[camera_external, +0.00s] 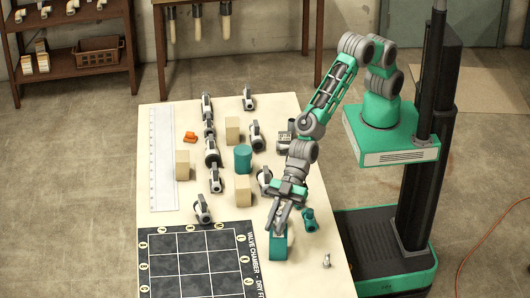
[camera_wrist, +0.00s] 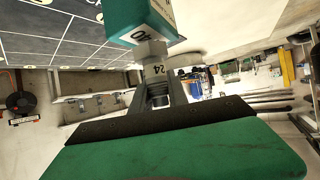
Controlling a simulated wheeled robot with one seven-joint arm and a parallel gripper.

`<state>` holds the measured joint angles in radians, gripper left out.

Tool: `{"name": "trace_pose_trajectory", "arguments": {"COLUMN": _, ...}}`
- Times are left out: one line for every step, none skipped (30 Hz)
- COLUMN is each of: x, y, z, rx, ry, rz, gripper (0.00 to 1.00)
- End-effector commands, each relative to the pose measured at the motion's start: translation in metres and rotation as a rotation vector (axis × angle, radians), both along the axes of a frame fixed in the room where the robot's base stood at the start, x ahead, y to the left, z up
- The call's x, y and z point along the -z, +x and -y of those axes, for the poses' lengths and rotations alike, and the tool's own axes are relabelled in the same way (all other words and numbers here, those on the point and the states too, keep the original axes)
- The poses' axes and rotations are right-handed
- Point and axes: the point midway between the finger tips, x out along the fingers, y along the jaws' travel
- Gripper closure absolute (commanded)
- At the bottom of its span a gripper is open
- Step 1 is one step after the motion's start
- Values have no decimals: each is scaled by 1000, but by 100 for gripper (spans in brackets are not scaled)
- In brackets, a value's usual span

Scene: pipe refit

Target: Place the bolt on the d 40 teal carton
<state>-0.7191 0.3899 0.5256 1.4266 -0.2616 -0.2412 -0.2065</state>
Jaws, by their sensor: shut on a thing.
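My gripper (camera_external: 281,226) points down over the right part of the table, just above the teal carton (camera_external: 278,248). In the wrist view the carton (camera_wrist: 136,15) shows at the top with "40" on its label, just beyond the fingertips. My gripper (camera_wrist: 157,88) is shut on a small grey piece marked "24", which looks like the bolt (camera_wrist: 152,56). The fingers hide most of it in the outside view. The bolt and carton overlap in the wrist view; I cannot tell whether they touch.
A teal fitting (camera_external: 309,220) stands close right of my gripper, and a small grey part (camera_external: 326,261) lies front right. A teal cylinder (camera_external: 243,158), wooden blocks (camera_external: 243,190) and several grey valves (camera_external: 204,209) stand behind. A dark grid mat (camera_external: 205,262) lies left.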

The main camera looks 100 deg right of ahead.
Motion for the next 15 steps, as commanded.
{"name": "trace_pose_trajectory", "arguments": {"x": 1, "y": 1, "z": -1, "rx": 1, "ry": 2, "rz": 2, "gripper": 100}}
{"name": "trace_pose_trajectory", "arguments": {"x": 3, "y": 1, "z": -1, "rx": 1, "ry": 4, "rz": 3, "gripper": 100}}
{"name": "trace_pose_trajectory", "arguments": {"x": 5, "y": 1, "z": -1, "rx": 0, "ry": 4, "rz": 4, "gripper": 100}}
{"name": "trace_pose_trajectory", "arguments": {"x": 6, "y": 1, "z": -1, "rx": 0, "ry": 5, "rz": 5, "gripper": 100}}
{"name": "trace_pose_trajectory", "arguments": {"x": 6, "y": 1, "z": -1, "rx": 0, "ry": 6, "rz": 5, "gripper": 100}}
{"name": "trace_pose_trajectory", "arguments": {"x": 6, "y": 1, "z": -1, "rx": 0, "ry": 5, "rz": 5, "gripper": 100}}
{"name": "trace_pose_trajectory", "arguments": {"x": 6, "y": 1, "z": -1, "rx": 0, "ry": 5, "rz": 5, "gripper": 100}}
{"name": "trace_pose_trajectory", "arguments": {"x": 6, "y": 1, "z": -1, "rx": 0, "ry": 5, "rz": 5, "gripper": 100}}
{"name": "trace_pose_trajectory", "arguments": {"x": 7, "y": 1, "z": -1, "rx": 0, "ry": 5, "rz": 5, "gripper": 100}}
{"name": "trace_pose_trajectory", "arguments": {"x": 8, "y": 1, "z": -1, "rx": 0, "ry": 5, "rz": 5, "gripper": 100}}
{"name": "trace_pose_trajectory", "arguments": {"x": 9, "y": 1, "z": -1, "rx": 0, "ry": 5, "rz": 5, "gripper": 100}}
{"name": "trace_pose_trajectory", "arguments": {"x": 10, "y": 1, "z": -1, "rx": 0, "ry": 5, "rz": 5, "gripper": 100}}
{"name": "trace_pose_trajectory", "arguments": {"x": 11, "y": 1, "z": -1, "rx": 0, "ry": 5, "rz": 5, "gripper": 100}}
{"name": "trace_pose_trajectory", "arguments": {"x": 11, "y": 1, "z": 0, "rx": 1, "ry": 3, "rz": 3, "gripper": 79}}
{"name": "trace_pose_trajectory", "arguments": {"x": 10, "y": 1, "z": 0, "rx": 1, "ry": 3, "rz": 3, "gripper": 75}}
